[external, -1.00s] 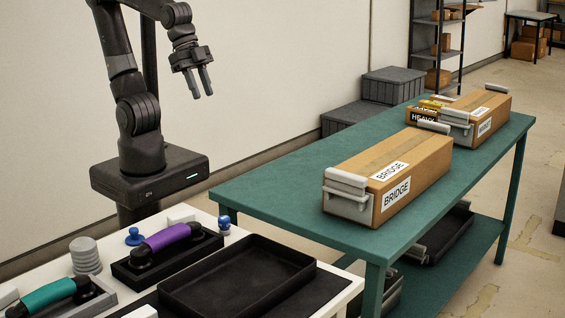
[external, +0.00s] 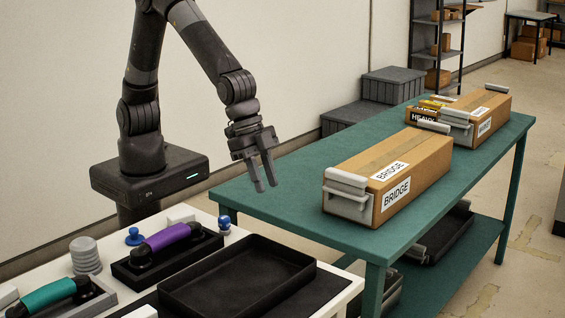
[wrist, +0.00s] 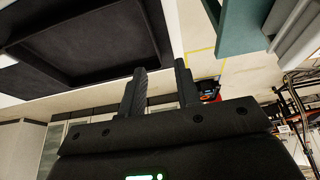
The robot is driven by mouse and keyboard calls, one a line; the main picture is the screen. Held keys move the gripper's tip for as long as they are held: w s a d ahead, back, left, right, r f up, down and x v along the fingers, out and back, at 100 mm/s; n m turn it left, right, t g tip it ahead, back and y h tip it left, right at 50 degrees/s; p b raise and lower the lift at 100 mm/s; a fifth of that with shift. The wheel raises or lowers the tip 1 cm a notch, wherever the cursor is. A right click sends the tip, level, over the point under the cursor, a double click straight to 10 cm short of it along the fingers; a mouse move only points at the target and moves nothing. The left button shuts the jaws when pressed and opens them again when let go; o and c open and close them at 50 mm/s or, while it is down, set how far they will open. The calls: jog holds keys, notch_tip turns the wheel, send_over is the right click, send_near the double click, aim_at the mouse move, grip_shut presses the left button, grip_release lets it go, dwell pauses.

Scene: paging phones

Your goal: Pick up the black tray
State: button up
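The black tray (external: 238,302) is empty and lies on a dark mat on the white table, at the bottom of the external view. It also shows in the wrist view (wrist: 88,72), at upper left. My gripper (external: 266,187) is in the air above and behind the tray, fingers pointing down, apart from it. In the wrist view my gripper (wrist: 160,82) shows its two fingers spread with a gap between them and nothing held.
A green table (external: 290,190) stands to the right, bearing a BRIDGE box (external: 410,165) and other boxes. Left of the tray are a purple phone handset (external: 168,237), a teal handset (external: 48,293), blue knobs and grey discs (external: 86,256).

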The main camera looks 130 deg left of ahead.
send_near(284, 247)
jog(key=x, duration=1)
jog(key=shift+a+f, duration=0.1)
jog(key=shift+f, duration=0.05)
jog(key=shift+c, duration=0.4)
grip_shut()
